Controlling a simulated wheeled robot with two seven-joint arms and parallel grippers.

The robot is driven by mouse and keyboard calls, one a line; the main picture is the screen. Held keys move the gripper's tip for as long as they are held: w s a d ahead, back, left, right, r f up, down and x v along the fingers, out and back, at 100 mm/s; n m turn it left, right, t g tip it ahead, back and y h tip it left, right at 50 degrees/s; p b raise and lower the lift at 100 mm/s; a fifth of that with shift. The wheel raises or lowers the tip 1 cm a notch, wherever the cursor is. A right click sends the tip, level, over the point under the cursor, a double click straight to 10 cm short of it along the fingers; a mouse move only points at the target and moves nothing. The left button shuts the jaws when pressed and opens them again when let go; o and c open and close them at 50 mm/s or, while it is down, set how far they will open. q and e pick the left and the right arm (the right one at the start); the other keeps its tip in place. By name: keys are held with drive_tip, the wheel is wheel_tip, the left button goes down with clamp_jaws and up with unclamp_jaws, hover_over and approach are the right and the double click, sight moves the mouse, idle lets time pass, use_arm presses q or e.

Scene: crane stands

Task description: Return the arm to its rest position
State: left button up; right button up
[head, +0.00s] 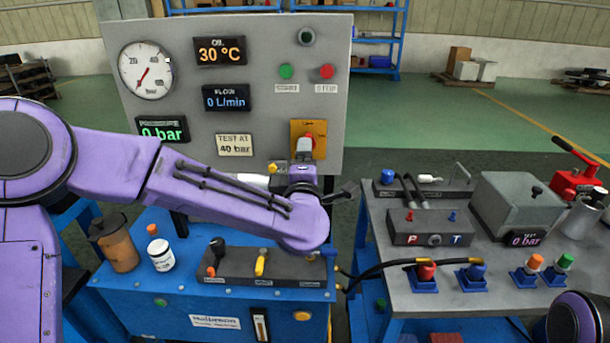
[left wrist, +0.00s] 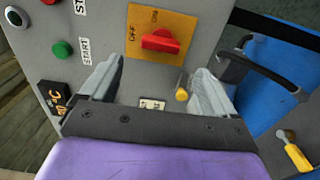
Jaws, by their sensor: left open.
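My left arm reaches in from the left across the grey control panel (head: 270,120). Its open gripper (head: 304,150) is at the panel's lower right, in front of the red rotary switch (head: 319,137) on its orange plate. In the left wrist view the two fingers (left wrist: 158,70) stand apart with nothing between them. There the red switch handle (left wrist: 161,41) on the orange plate shows beyond the fingertips, with OFF and ON labels; I cannot tell whether a finger touches it. My right gripper is out of view; only a purple part of that arm shows at the lower right.
A blue bench (head: 180,290) below my left arm bears a brown container (head: 114,245), a white jar (head: 161,255) and a lever block (head: 240,266). A grey bench (head: 410,300) at the right carries a P/T block (head: 432,226) and hoses.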

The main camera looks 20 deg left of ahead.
use_arm(q)
drive_tip(key=v, duration=0.3)
drive_tip(key=s+a+f+m+g+h, duration=0.1)
drive_tip(key=s+f+m+g, duration=0.2)
drive_tip(key=f, duration=0.7)
drive_tip(key=s+a+f+m+g+h, duration=0.1)
drive_tip(key=s+a+f+m, duration=0.2)
drive_tip(key=f, duration=0.7)
drive_tip(key=s+f+m+g+h, duration=0.15)
drive_tip(key=s+f+m, duration=0.3)
drive_tip(key=f, duration=0.45)
drive_tip(key=s+a+f+m+g+y, duration=0.1)
drive_tip(key=s+a+f+g, duration=0.3)
drive_tip(key=s+f, duration=0.4)
drive_tip(key=s+a+f+m+g+y, duration=0.1)
drive_tip(key=s+a+f+m+g, duration=0.2)
drive_tip(key=s+f, duration=0.6)
drive_tip(key=s+a+g, duration=0.1)
drive_tip(key=s, duration=0.7)
drive_tip(key=shift+s+a+f+g, duration=0.25)
drive_tip(key=shift+s+a+g, duration=0.05)
drive_tip(key=shift+a+g, duration=0.1)
